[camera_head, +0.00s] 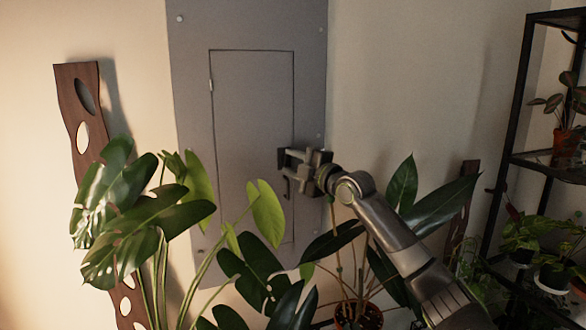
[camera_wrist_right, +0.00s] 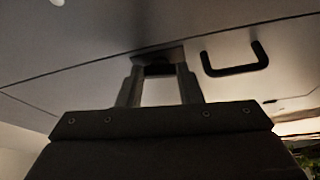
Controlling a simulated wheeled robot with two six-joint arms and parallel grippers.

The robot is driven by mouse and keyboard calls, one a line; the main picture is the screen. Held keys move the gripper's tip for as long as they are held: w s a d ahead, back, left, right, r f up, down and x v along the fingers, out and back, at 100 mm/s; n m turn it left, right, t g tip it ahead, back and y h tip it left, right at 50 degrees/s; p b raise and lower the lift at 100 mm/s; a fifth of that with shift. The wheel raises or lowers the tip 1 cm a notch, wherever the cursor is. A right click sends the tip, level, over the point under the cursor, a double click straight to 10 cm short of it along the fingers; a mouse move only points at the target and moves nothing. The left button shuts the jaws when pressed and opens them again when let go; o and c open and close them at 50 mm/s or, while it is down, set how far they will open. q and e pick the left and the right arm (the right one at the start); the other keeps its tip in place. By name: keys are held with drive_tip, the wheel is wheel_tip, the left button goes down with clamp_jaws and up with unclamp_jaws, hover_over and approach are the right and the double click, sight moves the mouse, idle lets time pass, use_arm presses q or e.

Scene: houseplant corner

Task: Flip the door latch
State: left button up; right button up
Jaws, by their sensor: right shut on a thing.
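A grey panel door (camera_head: 245,140) is set in a tall grey metal cabinet (camera_head: 190,45) on the wall and looks closed. My right gripper (camera_head: 288,160) is at the door's right edge. In the right wrist view, the fingers of my right gripper (camera_wrist_right: 160,78) are shut on the small dark latch (camera_wrist_right: 158,68), which they partly hide. A black U-shaped handle (camera_wrist_right: 235,62) sits beside the latch, clear of the fingers. In the head view the handle (camera_head: 287,188) shows just below my gripper. My left gripper is not in view.
A large leafy plant (camera_head: 130,215) stands at the left front. A potted plant (camera_head: 358,315) stands below my right arm, with leaves close to it. A black shelf (camera_head: 520,90) with pots is at the right. A wavy wooden board (camera_head: 75,75) leans on the left wall.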

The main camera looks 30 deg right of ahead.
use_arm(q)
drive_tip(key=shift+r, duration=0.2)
use_arm(e)
drive_tip(key=shift+r+n+g, duration=0.1)
drive_tip(key=shift+n+g, duration=0.3)
drive_tip(key=shift+n, duration=0.6)
drive_tip(key=o, duration=1)
drive_tip(key=shift+s, duration=0.1)
